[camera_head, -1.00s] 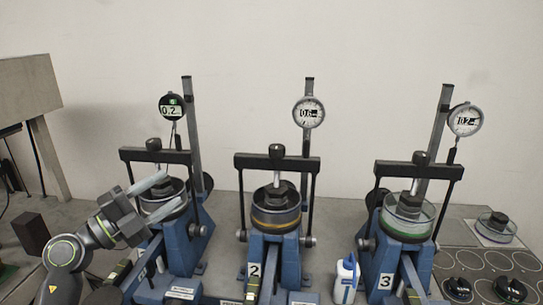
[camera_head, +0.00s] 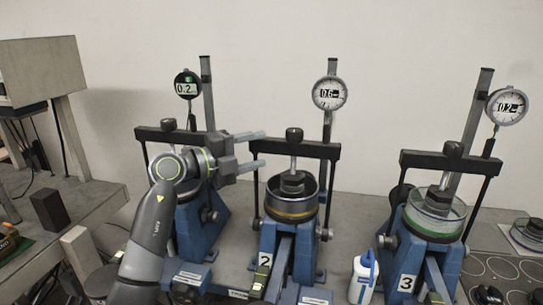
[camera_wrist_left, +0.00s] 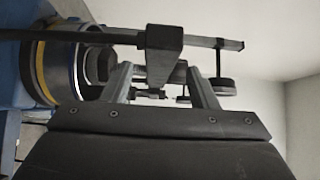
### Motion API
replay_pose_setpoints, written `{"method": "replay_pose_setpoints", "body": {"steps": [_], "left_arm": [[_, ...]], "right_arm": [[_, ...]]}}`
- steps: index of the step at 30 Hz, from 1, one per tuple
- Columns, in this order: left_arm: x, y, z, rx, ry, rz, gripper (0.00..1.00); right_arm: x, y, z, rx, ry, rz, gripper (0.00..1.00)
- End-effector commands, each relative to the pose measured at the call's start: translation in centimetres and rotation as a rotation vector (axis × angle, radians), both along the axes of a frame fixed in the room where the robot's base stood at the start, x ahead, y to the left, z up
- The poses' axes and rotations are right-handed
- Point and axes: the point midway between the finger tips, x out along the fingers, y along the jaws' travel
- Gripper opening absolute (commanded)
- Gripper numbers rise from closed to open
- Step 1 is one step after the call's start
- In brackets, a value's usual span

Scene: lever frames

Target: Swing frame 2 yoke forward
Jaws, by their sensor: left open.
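Frame 2 (camera_head: 280,255) is the blue stand labelled 2 in the middle of the head view. Its yoke is a black crossbar (camera_head: 315,149) on two side rods, with a knob on top, above a cell (camera_head: 291,205) with a dark ring and yellow band. My left gripper (camera_head: 262,151) is open and empty, its fingers pointing right at the left part of this crossbar. In the left wrist view, the open fingers (camera_wrist_left: 163,85) have a black bar and a tapered block (camera_wrist_left: 165,55) in front of them. Contact cannot be told. My right gripper is not in view.
Frame 1 (camera_head: 200,235) stands at left, partly behind my left arm. Frame 3 (camera_head: 425,245) stands at right. Dial gauges (camera_head: 329,93) sit on posts behind the yokes. A white and blue bottle (camera_head: 363,278) stands between frames 2 and 3.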

Motion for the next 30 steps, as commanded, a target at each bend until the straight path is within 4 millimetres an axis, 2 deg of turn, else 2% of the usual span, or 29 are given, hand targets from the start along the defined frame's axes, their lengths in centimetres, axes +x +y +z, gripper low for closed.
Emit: {"method": "replay_pose_setpoints", "body": {"steps": [3, 9, 21, 30], "left_arm": [[0.9, -2.1, -0.3, 0.000, 0.000, -0.003, 0.54], [1.9, -3.7, -0.2, 0.001, 0.000, 0.000, 0.54], [2.1, -4.2, 0.0, 0.000, 0.000, 0.001, 0.52], [2.1, -4.1, 0.0, 0.000, 0.000, 0.001, 0.13]], "right_arm": [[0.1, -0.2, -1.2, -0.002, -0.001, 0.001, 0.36], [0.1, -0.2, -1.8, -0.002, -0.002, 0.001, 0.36], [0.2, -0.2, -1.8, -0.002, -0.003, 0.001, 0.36], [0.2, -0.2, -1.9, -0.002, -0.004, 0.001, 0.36]]}}
